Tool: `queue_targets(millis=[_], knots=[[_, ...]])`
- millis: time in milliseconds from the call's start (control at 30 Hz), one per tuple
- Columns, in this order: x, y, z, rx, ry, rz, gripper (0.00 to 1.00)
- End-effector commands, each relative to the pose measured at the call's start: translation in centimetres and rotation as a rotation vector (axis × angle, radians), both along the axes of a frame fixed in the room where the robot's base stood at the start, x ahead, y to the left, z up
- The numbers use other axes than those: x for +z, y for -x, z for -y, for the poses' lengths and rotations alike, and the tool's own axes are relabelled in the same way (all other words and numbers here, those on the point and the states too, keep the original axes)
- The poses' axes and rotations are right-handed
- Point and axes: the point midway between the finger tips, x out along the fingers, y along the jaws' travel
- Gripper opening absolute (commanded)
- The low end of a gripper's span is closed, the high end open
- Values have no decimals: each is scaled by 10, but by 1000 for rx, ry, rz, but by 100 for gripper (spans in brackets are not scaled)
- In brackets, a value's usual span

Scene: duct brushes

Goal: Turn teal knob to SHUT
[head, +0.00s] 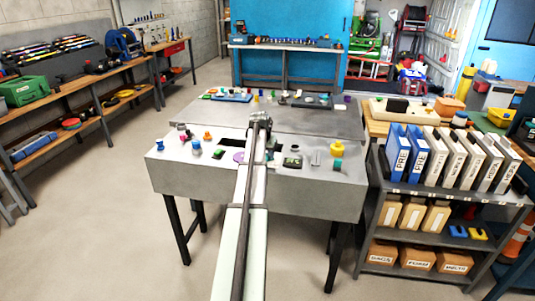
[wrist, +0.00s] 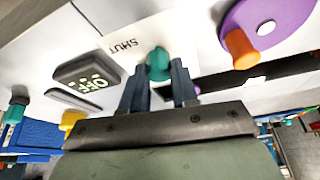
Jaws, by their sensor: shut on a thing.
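The teal knob (wrist: 158,62) stands on the light panel in the wrist view, between my gripper's two dark fingers, which are closed on its sides. A white label reading SHUT (wrist: 122,45) lies on the panel just left of the knob. My gripper (wrist: 157,80) is shut on the knob. In the head view my gripper (head: 262,122) is over the grey bench, and my arm hides most of the knob. I cannot tell the knob's exact angle from these views.
A purple disc (wrist: 268,22) with an orange handle (wrist: 240,48) is close on the right in the wrist view. A dark box reading OFF (wrist: 88,80) is on the left. A yellow piece (head: 336,148) stands at the bench's right.

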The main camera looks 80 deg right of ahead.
Motion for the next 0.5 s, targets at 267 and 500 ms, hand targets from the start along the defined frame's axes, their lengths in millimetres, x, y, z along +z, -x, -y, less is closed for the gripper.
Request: queue_targets(millis=[267, 500], knots=[[0, -3, 2, -255, -1, 0, 0], [0, -3, 2, -435, 1, 1, 0]])
